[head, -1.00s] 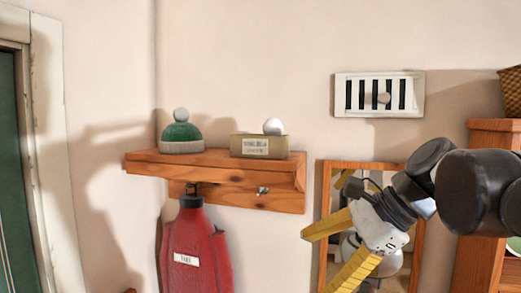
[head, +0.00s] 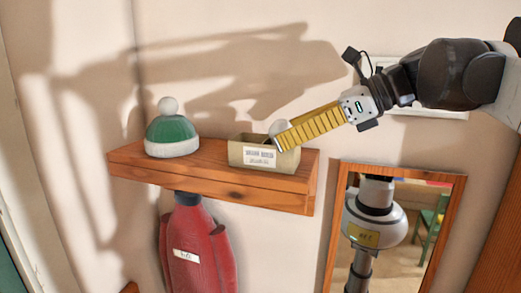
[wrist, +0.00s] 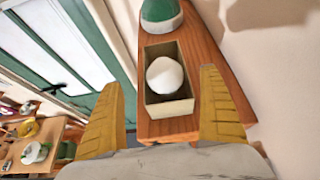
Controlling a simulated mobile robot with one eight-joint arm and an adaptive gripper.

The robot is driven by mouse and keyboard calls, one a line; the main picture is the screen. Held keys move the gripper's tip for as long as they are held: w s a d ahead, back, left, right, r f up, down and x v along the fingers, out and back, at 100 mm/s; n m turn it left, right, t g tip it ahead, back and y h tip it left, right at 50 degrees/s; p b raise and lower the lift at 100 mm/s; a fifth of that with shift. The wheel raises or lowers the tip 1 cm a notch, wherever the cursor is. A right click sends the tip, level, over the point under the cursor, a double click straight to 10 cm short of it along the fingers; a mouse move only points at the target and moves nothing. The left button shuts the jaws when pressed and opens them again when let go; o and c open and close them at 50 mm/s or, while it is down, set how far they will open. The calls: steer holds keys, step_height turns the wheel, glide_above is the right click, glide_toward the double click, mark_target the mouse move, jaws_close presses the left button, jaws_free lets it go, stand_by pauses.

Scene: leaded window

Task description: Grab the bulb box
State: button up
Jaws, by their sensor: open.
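The bulb box (head: 262,155) is a tan open-topped box with a white label, standing on the right part of the wooden shelf (head: 212,187). A white round bulb (head: 279,128) sits in it. In the wrist view the box (wrist: 153,112) lies ahead between the fingers, with the bulb (wrist: 165,76) inside. My gripper (head: 285,140) is open and empty, at the box's right end in the head view; one finger overlaps the box's right top edge there. The wrist view shows both yellow fingers (wrist: 160,100) spread wide, one on each side of the box. I cannot tell whether they touch it.
A green and white knit hat (head: 172,132) stands on the shelf left of the box. A red coat (head: 197,250) hangs below. A mirror (head: 395,225) hangs right of the shelf, and a vent (head: 425,107) is on the wall behind my arm.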

mark_target(265, 146)
steer(key=shift+w+a+f, duration=0.3)
steer(key=shift+w, duration=0.15)
steer(key=shift+w+a+f, duration=0.3)
steer(key=shift+w, duration=0.15)
steer(key=p+x, duration=0.1)
steer(key=x, duration=0.3)
steer(key=shift+s+a+p, duration=0.15)
steer(key=shift+s+p, duration=0.25)
steer(key=shift+w+f, duration=0.15)
steer(key=shift+w, duration=0.1)
steer(key=shift+s, duration=0.15)
steer(key=c, duration=1.2)
steer(key=shift+c, duration=0.2)
